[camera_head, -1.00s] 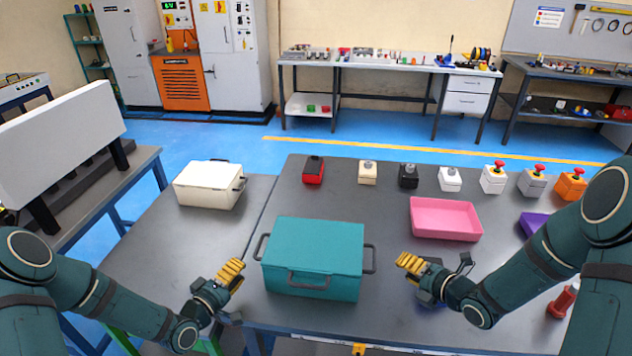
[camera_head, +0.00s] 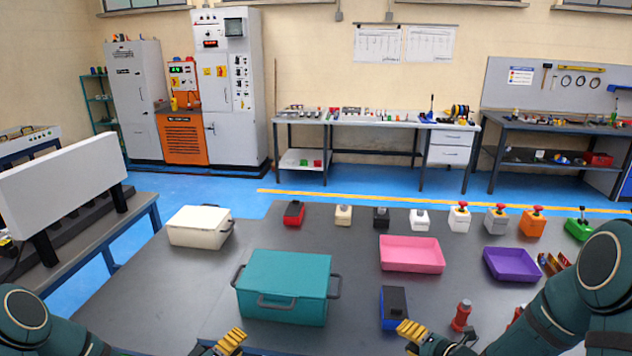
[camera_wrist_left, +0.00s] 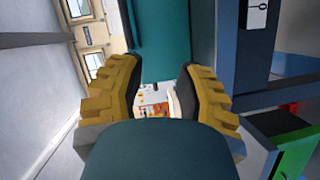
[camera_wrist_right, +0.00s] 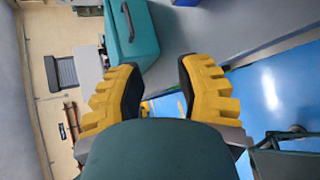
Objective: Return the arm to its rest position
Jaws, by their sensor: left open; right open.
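My left gripper (camera_head: 232,341) is at the bottom of the head view, in front of the teal case's near side. In the left wrist view its yellow fingers (camera_wrist_left: 155,95) are apart with nothing between them. My right gripper (camera_head: 408,331) is at the bottom, near the table's front edge, right of the teal case. In the right wrist view its fingers (camera_wrist_right: 157,95) are spread and empty. The teal case (camera_head: 284,287) stands closed on the grey table, apart from both grippers. Most of both forearms is cut off by the bottom edge of the head view.
A blue box with a black top (camera_head: 394,308) stands just beyond my right gripper, and a red cylinder (camera_head: 461,315) stands near my right arm. A pink tray (camera_head: 411,254), a purple tray (camera_head: 511,264) and a cream case (camera_head: 200,227) sit farther back.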

